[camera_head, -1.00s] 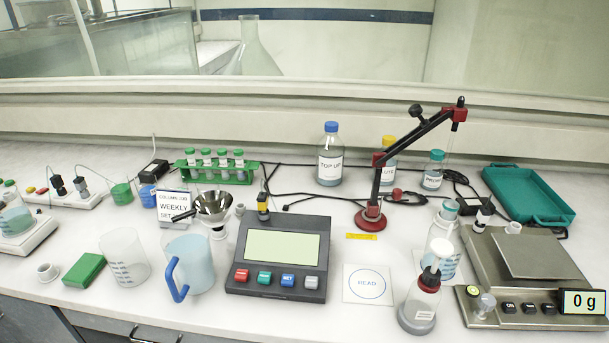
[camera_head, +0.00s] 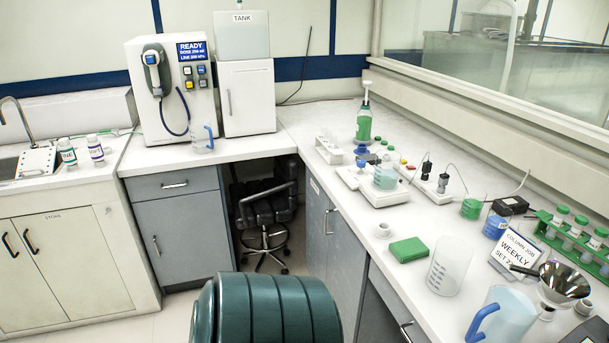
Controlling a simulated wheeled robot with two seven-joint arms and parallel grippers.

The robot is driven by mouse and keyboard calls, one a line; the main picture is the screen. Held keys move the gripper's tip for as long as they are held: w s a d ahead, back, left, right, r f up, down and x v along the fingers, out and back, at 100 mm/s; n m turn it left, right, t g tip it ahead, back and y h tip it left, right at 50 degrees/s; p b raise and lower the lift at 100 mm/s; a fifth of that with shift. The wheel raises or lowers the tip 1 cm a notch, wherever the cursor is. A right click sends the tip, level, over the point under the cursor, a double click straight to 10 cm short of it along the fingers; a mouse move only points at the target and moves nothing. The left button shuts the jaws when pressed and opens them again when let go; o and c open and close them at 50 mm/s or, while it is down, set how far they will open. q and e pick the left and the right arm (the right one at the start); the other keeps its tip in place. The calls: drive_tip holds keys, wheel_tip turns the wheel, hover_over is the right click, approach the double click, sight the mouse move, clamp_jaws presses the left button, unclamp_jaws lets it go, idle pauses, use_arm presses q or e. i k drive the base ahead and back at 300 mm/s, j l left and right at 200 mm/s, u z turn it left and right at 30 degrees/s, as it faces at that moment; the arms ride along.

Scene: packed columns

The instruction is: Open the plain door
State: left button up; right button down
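Several doors are in view and none is clearly named plain. A small white cabinet with an unmarked door (camera_head: 250,105) stands on the back bench under a white box labelled TANK (camera_head: 241,37). Its upright handle (camera_head: 229,103) is on the left, and the door looks shut. A grey cupboard door (camera_head: 185,240) below the bench, under a grey drawer, also looks shut. Two cream doors under the sink (camera_head: 45,260) have dark handles and a small label above. Grey doors on the right bench (camera_head: 318,225) look shut. Neither of my grippers is in view.
A dark green ribbed object (camera_head: 265,310) fills the bottom middle. A black wheeled chair (camera_head: 265,205) sits in the corner gap. Floor shows at left (camera_head: 165,325).

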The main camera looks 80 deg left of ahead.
sight(348, 259)
drive_tip(key=u, duration=2.2)
